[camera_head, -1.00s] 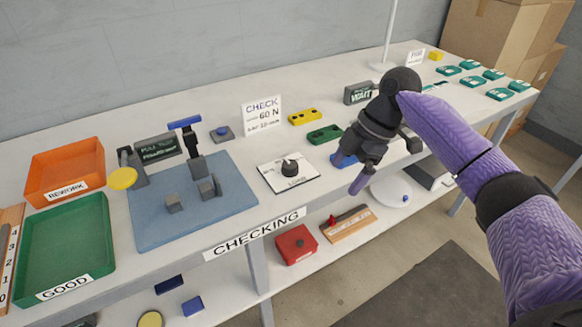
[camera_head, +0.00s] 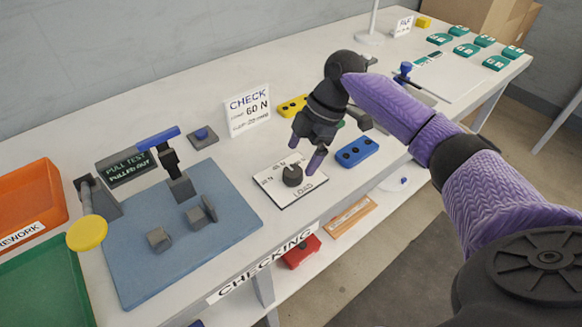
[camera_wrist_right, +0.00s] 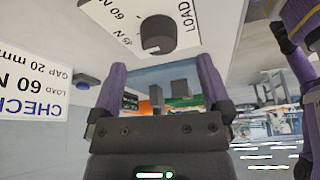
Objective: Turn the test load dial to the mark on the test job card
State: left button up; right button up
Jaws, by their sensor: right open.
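The test load dial (camera_head: 292,175) is a dark round knob on a white plate (camera_head: 285,199) marked LOAD, with a 60 N mark. The knob also shows at the top of the right wrist view (camera_wrist_right: 157,34). My left gripper is not in view.
A blue mat (camera_head: 225,235) with a pull tester and grey blocks lies left of the dial. A blue block with holes (camera_head: 357,152) is close on the right, and a yellow one (camera_head: 291,105) behind. A display (camera_head: 130,168) reads PULL TEST, PULLED OUT. Bins stand far left.

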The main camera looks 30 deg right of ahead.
aim_at(294, 171)
jog(key=b+x, duration=0.1)
jog(key=x, duration=0.3)
jog(key=shift+d, duration=0.1)
jog(key=shift+a+f, duration=0.2)
jog(key=shift+f, duration=0.2)
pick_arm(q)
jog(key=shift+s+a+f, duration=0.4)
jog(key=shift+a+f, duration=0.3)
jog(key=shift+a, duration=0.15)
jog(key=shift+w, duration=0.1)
